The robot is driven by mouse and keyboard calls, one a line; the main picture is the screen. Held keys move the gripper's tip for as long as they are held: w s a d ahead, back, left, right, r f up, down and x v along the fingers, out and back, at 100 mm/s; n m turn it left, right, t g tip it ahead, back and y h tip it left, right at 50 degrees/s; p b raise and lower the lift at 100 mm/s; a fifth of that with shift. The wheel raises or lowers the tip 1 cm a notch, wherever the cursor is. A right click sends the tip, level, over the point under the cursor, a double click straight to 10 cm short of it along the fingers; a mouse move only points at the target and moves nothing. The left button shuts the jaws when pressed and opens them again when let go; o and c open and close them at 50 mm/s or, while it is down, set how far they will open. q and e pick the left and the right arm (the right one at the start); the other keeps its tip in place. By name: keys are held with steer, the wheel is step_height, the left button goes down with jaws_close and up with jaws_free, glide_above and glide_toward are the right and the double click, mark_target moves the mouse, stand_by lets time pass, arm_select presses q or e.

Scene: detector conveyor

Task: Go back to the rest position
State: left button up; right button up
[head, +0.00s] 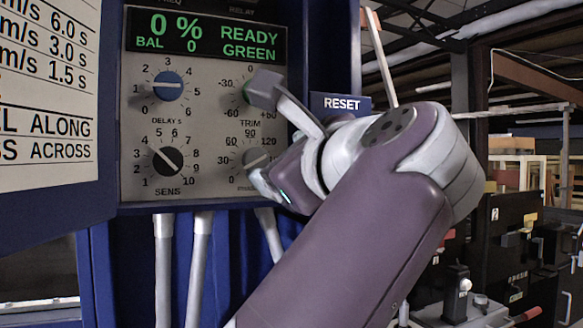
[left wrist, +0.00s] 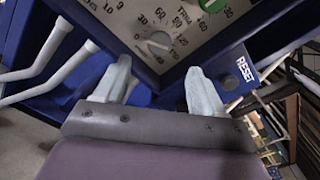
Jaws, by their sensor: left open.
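My left gripper (head: 263,138) is open and in front of the lower right of the control panel (head: 205,130). In the left wrist view its two pale fingers (left wrist: 160,84) stand apart with nothing between them. The grey lower-right knob (head: 256,158) lies just beyond the fingers and also shows in the left wrist view (left wrist: 158,42). The green TRIM knob (head: 247,98) is partly hidden by a finger. The blue DELAY knob (head: 168,86) and black SENS knob (head: 168,160) are clear of the gripper. My right gripper is out of view.
The display (head: 205,35) reads 0 %, BAL 0, READY GREEN. A RESET label (head: 341,103) is right of the panel, close to my arm. A printed chart (head: 45,90) hangs at the left. Grey pipes (head: 198,270) run below the panel. Shelving (head: 520,180) stands farther back at right.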

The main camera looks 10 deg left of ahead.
arm_select(q)
steer(key=shift+v, duration=1.15)
